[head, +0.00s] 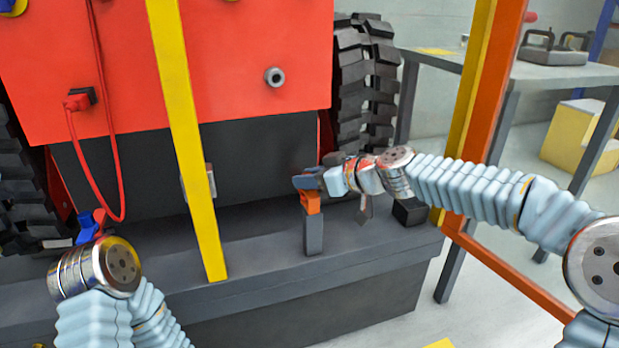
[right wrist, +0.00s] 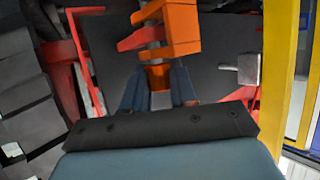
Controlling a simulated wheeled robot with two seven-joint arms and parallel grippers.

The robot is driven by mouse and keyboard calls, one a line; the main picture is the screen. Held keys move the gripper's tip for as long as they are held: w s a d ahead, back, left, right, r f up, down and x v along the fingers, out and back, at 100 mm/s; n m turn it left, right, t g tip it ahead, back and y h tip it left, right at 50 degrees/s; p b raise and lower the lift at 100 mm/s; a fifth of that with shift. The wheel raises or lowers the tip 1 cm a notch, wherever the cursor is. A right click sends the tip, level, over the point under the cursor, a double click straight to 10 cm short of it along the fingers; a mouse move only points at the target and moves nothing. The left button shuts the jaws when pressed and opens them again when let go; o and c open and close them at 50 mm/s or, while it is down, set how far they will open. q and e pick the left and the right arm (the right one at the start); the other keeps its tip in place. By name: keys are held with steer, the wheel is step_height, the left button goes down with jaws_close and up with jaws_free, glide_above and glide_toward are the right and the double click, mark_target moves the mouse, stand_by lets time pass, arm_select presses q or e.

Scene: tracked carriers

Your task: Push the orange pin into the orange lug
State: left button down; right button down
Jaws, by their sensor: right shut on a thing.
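The orange lug (head: 311,202) sits on top of a short grey post on the dark ledge, and it shows large in the right wrist view (right wrist: 168,28). My right gripper (head: 308,183) is at the lug's top in the head view. In the right wrist view its fingers (right wrist: 158,88) are shut on a small orange piece, seemingly the orange pin (right wrist: 158,75), close to the lug. How far the pin is in the lug cannot be told. My left arm's wrist is at the lower left, and its fingers are not clearly seen.
A yellow upright bar (head: 185,140) stands left of the lug. A yellow and orange frame post (head: 478,100) stands to the right. A blue and red fitting (head: 90,228) is by my left wrist. A red cable (head: 110,150) hangs on the red machine (head: 235,65).

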steer(key=shift+f, duration=0.25)
steer(key=c, duration=0.8)
jaws_free()
steer(key=shift+f, duration=0.1)
steer(key=shift+d, duration=0.1)
